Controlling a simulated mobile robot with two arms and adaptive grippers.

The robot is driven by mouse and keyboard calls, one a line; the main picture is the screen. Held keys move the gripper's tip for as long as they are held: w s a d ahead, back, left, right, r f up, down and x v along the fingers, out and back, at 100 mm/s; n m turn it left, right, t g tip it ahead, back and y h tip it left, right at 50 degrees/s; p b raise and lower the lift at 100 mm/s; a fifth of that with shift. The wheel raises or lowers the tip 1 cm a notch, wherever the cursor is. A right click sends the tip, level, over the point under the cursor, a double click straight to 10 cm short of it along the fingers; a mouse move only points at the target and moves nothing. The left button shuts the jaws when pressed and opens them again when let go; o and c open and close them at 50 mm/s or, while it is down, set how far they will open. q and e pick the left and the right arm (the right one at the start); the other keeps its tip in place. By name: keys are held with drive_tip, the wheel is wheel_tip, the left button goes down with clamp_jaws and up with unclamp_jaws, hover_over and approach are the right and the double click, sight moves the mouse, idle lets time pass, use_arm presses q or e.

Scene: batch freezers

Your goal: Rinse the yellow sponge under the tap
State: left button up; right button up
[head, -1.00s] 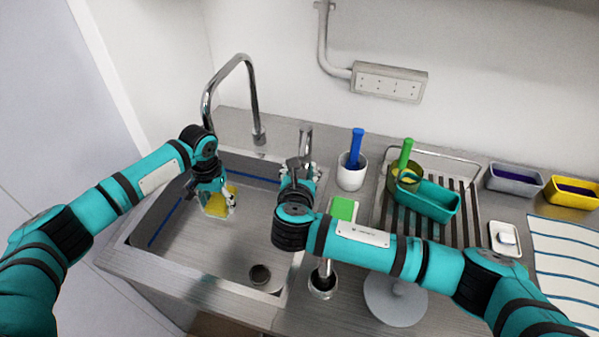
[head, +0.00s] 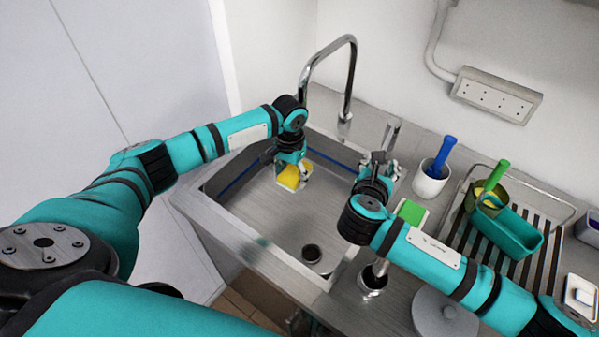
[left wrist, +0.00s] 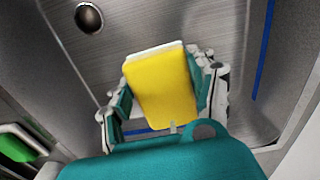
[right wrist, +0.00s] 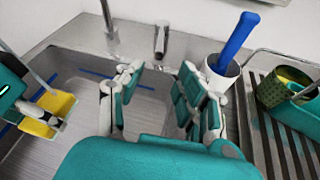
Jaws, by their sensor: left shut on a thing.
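The yellow sponge (head: 290,178) is held by my left gripper (head: 294,172) inside the sink (head: 270,212), above its floor. In the left wrist view the sponge (left wrist: 160,84), with a pale layer along one edge, sits between both fingers. It also shows in the right wrist view (right wrist: 57,103). The tap (head: 352,70) arches over the sink; its spout end is right of and behind the sponge. No water stream shows. My right gripper (head: 378,168) is at the sink's right edge, in front of the tap's lever (right wrist: 161,40); its fingers (right wrist: 155,100) are apart with nothing between them.
Right of the sink stand a white cup with a blue-handled tool (head: 432,178), a green-topped block (head: 410,212), and a drying rack (head: 500,262) with a teal container (head: 508,232). The drain (head: 311,253) is at the sink's front. The sink's middle is clear.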

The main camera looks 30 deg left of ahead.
drive_tip(key=c, duration=0.7)
drive_tip(key=shift+w+d+m, duration=0.2)
drive_tip(key=shift+w+m, duration=0.05)
drive_tip(key=shift+m, duration=0.45)
drive_tip(key=w+d+r+m+g+y, duration=0.15)
drive_tip(key=d+m+g+y, duration=0.35)
drive_tip(key=m, duration=1.1)
drive_tip(key=w+d+r+m+g, duration=0.1)
drive_tip(key=w+d+m+g, duration=0.4)
drive_tip(key=m, duration=1.1)
drive_tip(key=w+a+f+t, duration=0.1)
drive_tip(key=w+a+f, duration=0.1)
drive_tip(key=a+f, duration=0.4)
drive_tip(key=shift+a+f, duration=0.15)
drive_tip(key=shift+a, duration=0.8)
